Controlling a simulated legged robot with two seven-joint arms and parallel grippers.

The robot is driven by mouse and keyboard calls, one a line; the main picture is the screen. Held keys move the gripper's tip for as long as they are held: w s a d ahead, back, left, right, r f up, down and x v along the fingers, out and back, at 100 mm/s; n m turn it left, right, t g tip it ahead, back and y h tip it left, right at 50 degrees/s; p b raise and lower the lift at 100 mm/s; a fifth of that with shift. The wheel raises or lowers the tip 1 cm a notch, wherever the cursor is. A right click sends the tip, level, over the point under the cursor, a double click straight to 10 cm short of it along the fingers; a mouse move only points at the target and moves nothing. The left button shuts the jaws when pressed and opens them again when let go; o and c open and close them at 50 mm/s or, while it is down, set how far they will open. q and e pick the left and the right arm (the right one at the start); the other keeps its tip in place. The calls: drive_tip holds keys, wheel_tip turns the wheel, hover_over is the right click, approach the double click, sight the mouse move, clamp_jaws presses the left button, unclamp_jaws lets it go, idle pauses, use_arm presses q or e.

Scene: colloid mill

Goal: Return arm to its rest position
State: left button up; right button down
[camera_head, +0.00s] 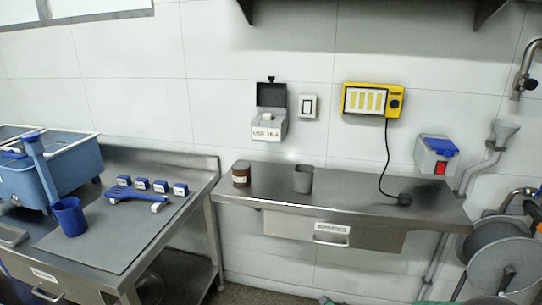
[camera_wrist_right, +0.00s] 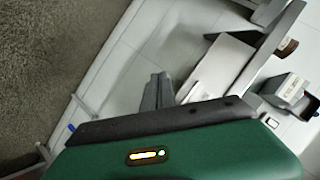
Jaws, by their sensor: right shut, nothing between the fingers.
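My right gripper (camera_wrist_right: 158,92) shows in the right wrist view as grey fingers beyond the green and black housing. The fingers are together and hold nothing. It points out over open space, with the pale tiled wall, steel furniture and grey floor behind it. In the head view only a small green bit of what looks like my right arm shows at the bottom edge, below the wall shelf (camera_head: 290,190). My left gripper is in neither view.
The steel shelf holds a brown jar (camera_head: 241,173), a grey cup (camera_head: 303,179) and a black plug (camera_head: 404,199). A steel table (camera_head: 120,245) at left carries a blue cup (camera_head: 69,217), blue blocks and a blue bucket (camera_head: 70,165). A hose reel (camera_head: 500,265) stands at right.

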drive_tip(key=s+d+n+g+h, duration=0.15)
drive_tip(key=s+n+g, duration=0.75)
drive_tip(key=s, duration=1.5)
drive_tip(key=w+p+v, duration=0.1)
drive_tip(key=p+v, duration=0.9)
drive_tip(key=w+d+r+p+v, duration=0.1)
drive_tip(key=w+p+v, duration=0.1)
drive_tip(key=p+v, duration=0.8)
drive_tip(key=shift+w+d, duration=0.2)
drive_tip(key=shift+w, duration=0.1)
drive_tip(key=shift+y, duration=0.25)
